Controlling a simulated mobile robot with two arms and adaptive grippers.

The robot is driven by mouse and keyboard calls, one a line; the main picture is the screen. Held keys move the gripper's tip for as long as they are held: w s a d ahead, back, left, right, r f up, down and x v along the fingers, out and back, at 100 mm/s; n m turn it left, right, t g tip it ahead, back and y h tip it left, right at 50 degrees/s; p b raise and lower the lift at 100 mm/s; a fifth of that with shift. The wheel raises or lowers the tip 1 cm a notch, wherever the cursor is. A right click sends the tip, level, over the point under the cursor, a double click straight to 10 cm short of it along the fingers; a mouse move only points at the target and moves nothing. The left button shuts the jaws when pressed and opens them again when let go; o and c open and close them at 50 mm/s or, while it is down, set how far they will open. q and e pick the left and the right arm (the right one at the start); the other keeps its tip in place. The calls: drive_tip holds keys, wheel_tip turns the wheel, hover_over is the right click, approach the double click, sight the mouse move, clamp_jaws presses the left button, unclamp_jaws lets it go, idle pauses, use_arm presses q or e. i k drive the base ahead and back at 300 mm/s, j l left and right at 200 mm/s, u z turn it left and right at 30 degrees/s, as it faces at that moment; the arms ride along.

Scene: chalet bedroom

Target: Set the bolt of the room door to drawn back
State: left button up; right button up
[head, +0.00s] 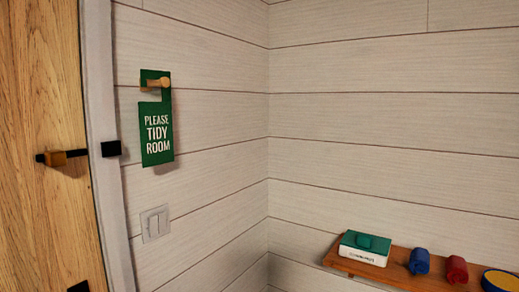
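The wooden room door (40,90) fills the left edge of the head view. The bar's right end stops near the door's edge. A black keeper block (111,148) sits on the right side of the white door frame (103,190). White frame shows between the bar's end and the keeper, with no bar crossing it. Neither of my grippers is in view.
A green "PLEASE TIDY ROOM" sign (157,125) hangs from a wooden peg (155,84). A light switch (155,223) is below it. A wooden shelf (400,275) at lower right holds a green-lidded box (365,248), blue roll (419,261), red roll (457,269) and bowl (499,282).

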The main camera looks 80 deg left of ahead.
sight(53, 158)
drive_tip(key=k+l+u, duration=0.1)
drive_tip(key=u, duration=3.5)
